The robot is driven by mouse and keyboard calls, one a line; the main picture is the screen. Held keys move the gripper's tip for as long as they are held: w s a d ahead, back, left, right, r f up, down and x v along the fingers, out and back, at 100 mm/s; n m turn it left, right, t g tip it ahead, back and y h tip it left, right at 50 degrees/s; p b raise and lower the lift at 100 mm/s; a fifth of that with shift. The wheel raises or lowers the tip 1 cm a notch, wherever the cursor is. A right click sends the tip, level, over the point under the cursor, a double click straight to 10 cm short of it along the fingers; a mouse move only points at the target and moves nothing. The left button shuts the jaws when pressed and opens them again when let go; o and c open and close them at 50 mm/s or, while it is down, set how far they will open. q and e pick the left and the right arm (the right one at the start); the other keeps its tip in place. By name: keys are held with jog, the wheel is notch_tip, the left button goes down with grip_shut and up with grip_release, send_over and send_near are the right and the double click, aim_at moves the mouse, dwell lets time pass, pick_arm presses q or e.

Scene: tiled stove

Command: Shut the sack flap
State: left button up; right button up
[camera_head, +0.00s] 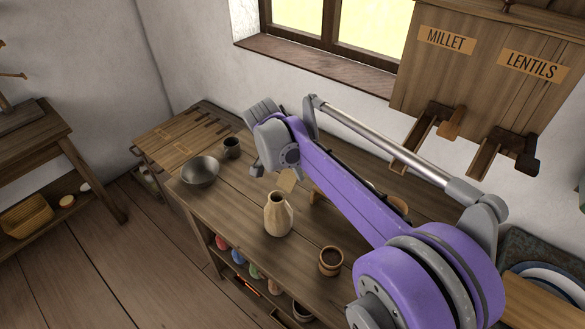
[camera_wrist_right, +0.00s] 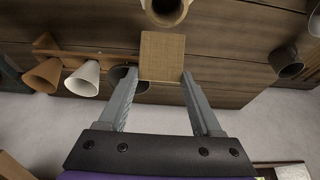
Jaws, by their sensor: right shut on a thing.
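The sack flap (camera_wrist_right: 162,56), a flat tan square with a woven look, stands between the two fingers of my right gripper (camera_wrist_right: 158,76) in the right wrist view. The gripper is shut on it at its near edge. In the head view, the flap (camera_head: 287,180) shows as a small tan patch below my right wrist. A pale, rounded sack-like vessel (camera_head: 277,214) stands upright on the bench just below it, its dark mouth open. That mouth also shows at the top of the right wrist view (camera_wrist_right: 167,10). My right fingertips are mostly hidden in the head view. My left gripper is not in view.
On the wooden bench (camera_head: 235,205) are a grey bowl (camera_head: 200,172), a dark cup (camera_head: 232,147) and a brown cup (camera_head: 331,261). A rack with cones (camera_wrist_right: 82,78) stands close by. A wall bin (camera_head: 480,75) labelled MILLET and LENTILS hangs above right.

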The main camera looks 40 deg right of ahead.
jog(key=shift+s+a+r+t+h, duration=0.1)
jog(key=shift+a+t+h, duration=0.1)
jog(key=shift+a+h, duration=0.35)
jog(key=shift+s+a+r+t+h, duration=0.1)
jog(key=shift+a+t+h, duration=0.1)
jog(key=shift+h, duration=0.65)
jog(key=o, duration=1.4)
jog(key=v, duration=1.1)
